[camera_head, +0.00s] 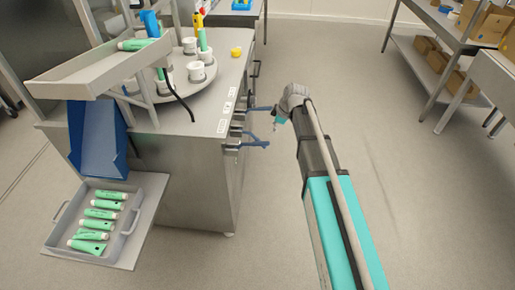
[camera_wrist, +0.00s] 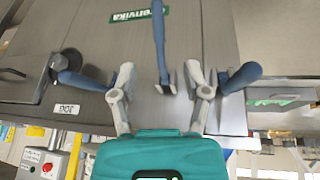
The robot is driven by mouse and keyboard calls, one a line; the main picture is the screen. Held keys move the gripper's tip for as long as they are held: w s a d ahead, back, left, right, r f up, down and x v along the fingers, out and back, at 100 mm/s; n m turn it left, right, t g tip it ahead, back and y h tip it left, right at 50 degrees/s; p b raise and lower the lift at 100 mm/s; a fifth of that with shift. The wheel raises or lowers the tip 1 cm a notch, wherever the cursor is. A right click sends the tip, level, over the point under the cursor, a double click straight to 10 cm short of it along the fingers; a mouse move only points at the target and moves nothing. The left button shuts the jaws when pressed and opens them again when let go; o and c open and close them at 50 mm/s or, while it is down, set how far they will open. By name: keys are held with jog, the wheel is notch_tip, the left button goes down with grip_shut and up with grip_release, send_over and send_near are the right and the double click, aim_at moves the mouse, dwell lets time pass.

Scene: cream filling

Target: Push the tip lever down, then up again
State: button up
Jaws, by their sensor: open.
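Blue-handled levers (camera_head: 252,142) stick out from the side of the steel machine, and I cannot tell for sure which is the tip lever. In the wrist view a middle blue lever (camera_wrist: 160,40) reaches down between my two fingers. Another blue lever (camera_wrist: 85,82) lies left of my left finger, and a blue handle (camera_wrist: 241,77) shows by my right finger. My gripper (camera_wrist: 162,82) is open, with its fingers apart around the middle lever's line. Whether they touch it is unclear. In the head view my gripper (camera_head: 279,119) is small, just right of the levers.
The filling machine (camera_head: 190,190) has white labels by the levers and a turntable with cups on top. A grey tray (camera_head: 128,222) of green tubes is at the lower left, below a blue chute (camera_head: 98,140). Shelves with boxes (camera_head: 440,62) stand at the right. The floor between is clear.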

jog(key=shift+w+a+f, duration=0.1)
jog(key=shift+w+a, duration=0.1)
jog(key=shift+a, duration=0.05)
jog(key=shift+f, duration=0.1)
jog(key=b+x, duration=1.2)
jog(key=x, duration=0.1)
jog(key=shift+w+a+f+b, duration=0.15)
jog(key=shift+a+f+b, duration=0.05)
jog(key=shift+b, duration=0.1)
dwell(0.6)
